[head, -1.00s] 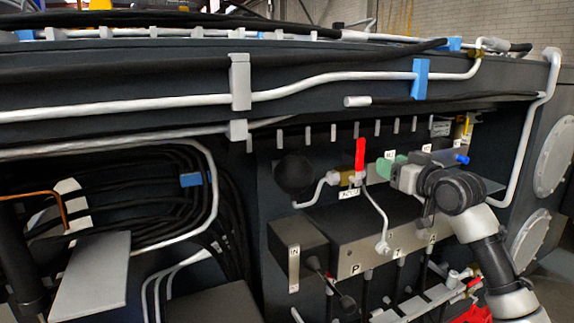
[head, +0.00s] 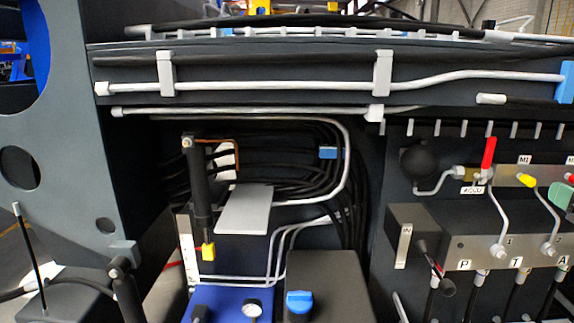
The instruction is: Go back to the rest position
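My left gripper is not in view. Of my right gripper, only a green fingertip piece (head: 561,195) shows at the right edge of the head view. The rest of it is cut off, so its opening is hidden. A red valve handle (head: 488,155) stands upright further left, above the grey block (head: 470,236) marked P, T and A.
The dark chassis beam (head: 270,68) with white pipes runs across the top. A light plate (head: 244,209), a black cylinder (head: 199,190) and bundled black hoses fill the recess. A blue tank (head: 232,304) with a gauge is below. A grey side panel (head: 62,160) stands at left.

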